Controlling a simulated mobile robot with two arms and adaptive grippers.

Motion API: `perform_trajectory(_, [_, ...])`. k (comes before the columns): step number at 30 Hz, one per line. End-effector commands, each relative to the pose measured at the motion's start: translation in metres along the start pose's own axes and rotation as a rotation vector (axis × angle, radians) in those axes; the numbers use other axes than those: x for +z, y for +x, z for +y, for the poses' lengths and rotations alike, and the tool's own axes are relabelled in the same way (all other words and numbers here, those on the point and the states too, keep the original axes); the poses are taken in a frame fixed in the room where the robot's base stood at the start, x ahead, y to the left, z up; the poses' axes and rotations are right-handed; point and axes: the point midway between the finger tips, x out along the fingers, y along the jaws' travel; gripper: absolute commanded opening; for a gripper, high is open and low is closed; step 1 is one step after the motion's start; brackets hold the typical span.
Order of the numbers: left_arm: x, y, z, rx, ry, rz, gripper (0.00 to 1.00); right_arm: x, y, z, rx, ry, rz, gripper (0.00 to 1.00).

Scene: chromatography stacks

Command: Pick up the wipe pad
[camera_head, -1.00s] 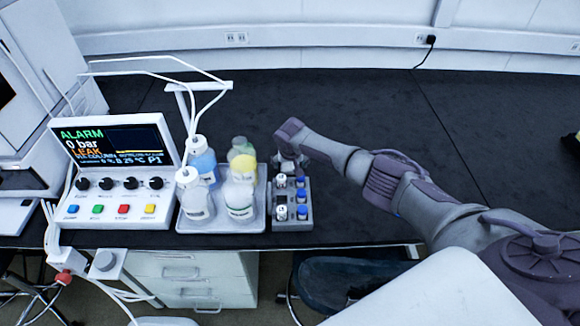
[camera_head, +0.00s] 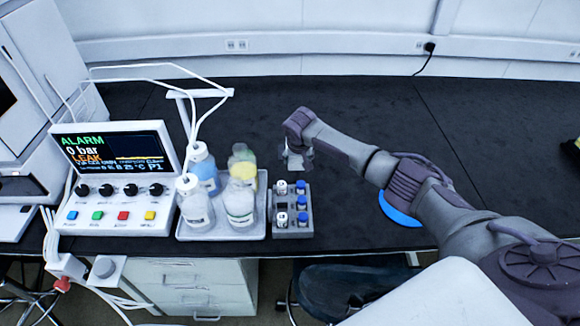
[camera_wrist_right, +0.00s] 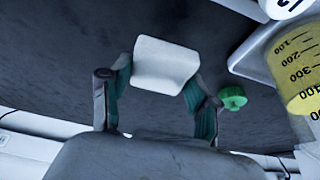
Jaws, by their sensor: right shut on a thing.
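The wipe pad (camera_wrist_right: 166,64) is a white, roughly square piece between the two fingers of my right gripper (camera_wrist_right: 160,88) in the right wrist view. The green-lined fingers are shut on it, one on each side. In the head view my right gripper (camera_head: 296,152) hangs over the black bench, just behind the vial rack. A small pale patch of the pad shows at its tip, mostly hidden by the gripper. My left gripper is not in view.
A grey vial rack (camera_head: 292,232) with white and blue caps stands close in front of my gripper. Left of it is a white tray (camera_head: 250,234) with several bottles, then an alarm control panel (camera_head: 125,170). A blue disc (camera_head: 398,212) lies partly under my arm. The bench behind is clear.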

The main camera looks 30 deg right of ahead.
Motion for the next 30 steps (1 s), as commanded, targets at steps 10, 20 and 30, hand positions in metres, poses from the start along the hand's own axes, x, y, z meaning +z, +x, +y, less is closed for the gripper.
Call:
perform_trajectory(10, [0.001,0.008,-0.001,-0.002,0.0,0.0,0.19,-0.014,-0.035,0.067,0.0,0.0,0.001,0.4])
perform_trajectory(20, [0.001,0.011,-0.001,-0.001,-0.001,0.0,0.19,-0.02,-0.051,0.092,-0.001,-0.001,-0.001,0.4])
perform_trajectory(30, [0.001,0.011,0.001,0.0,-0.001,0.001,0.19,-0.021,-0.052,0.093,-0.002,-0.001,-0.001,0.58])
